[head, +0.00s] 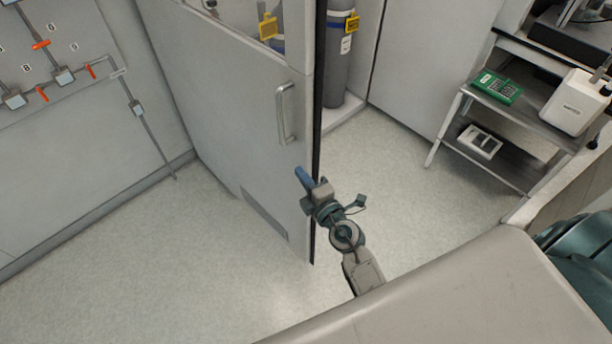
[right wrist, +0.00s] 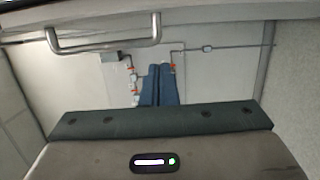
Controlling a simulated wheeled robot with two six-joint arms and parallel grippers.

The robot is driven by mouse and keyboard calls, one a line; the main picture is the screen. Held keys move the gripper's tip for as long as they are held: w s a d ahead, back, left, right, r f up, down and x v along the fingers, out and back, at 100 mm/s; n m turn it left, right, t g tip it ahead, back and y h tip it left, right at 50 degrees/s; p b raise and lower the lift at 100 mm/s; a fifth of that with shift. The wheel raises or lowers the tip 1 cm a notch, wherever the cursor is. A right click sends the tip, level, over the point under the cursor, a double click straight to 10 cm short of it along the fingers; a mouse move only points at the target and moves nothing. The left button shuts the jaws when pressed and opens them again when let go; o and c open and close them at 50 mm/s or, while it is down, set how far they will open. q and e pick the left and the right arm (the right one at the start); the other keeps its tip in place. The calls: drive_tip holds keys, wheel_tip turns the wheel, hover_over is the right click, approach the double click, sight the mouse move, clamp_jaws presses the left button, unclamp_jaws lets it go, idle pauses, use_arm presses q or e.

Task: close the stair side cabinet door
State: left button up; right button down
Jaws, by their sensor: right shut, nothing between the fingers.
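The cabinet door (head: 225,95) is a grey panel standing open in the head view, with its free edge toward me. A metal bar handle (head: 284,113) is fixed near that edge; it also shows at the upper left in the right wrist view (right wrist: 104,42). My right gripper (head: 303,176), with blue fingers, is near the door's free edge, below the handle. Its fingers are together and empty in the right wrist view (right wrist: 160,85). I cannot tell whether it touches the door. My left gripper is not in view.
Grey gas cylinders (head: 339,55) with yellow tags stand behind the door. A wall panel (head: 60,70) with pipes and orange valve handles is at the left. A metal shelf cart (head: 510,105) with a green device stands at the right. The floor (head: 160,265) is clear.

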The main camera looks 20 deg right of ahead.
sight(301, 151)
drive_tip(key=shift+w+d+r, duration=0.1)
drive_tip(key=shift+w+d, duration=0.35)
drive_tip(key=shift+w, duration=0.9)
drive_tip(key=shift+w+d+f, duration=0.1)
drive_tip(key=shift+w+d, duration=0.35)
drive_tip(key=shift+w, duration=0.85)
drive_tip(key=shift+w+d+r, duration=0.1)
drive_tip(key=shift+w+d, duration=0.35)
drive_tip(key=shift+w, duration=0.9)
